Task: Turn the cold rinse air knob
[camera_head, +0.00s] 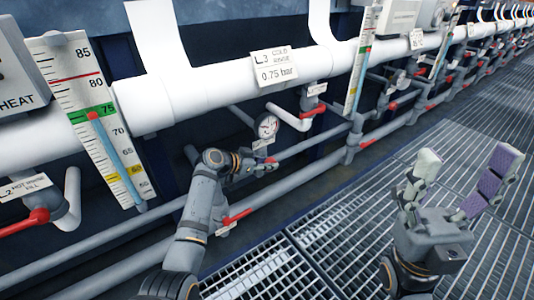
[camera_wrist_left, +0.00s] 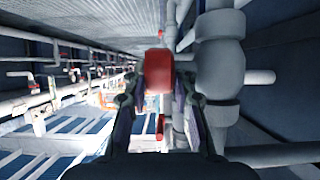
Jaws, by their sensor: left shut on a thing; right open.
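A small red knob (camera_head: 271,160) sits on the grey pipework below a round pressure gauge (camera_head: 267,126). A white sign reading L3 cold rinse, 0.75 bar (camera_head: 275,67) hangs on the white pipe above. My left gripper (camera_head: 262,165) is at the knob, shut on it. In the left wrist view the red knob (camera_wrist_left: 158,70) shows between the two fingers of the left gripper (camera_wrist_left: 158,88). The fingers hide part of the knob in the head view. My right gripper (camera_head: 457,183) is open and empty, over the floor grating at the right.
Red lever handles (camera_head: 312,111) stick out from nearby pipes; another red lever (camera_head: 237,216) is just below my left arm. A thermometer scale (camera_head: 95,120) stands at the left. Grey pipes (camera_head: 345,148) run close around the left gripper. The floor grating (camera_head: 340,225) is clear.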

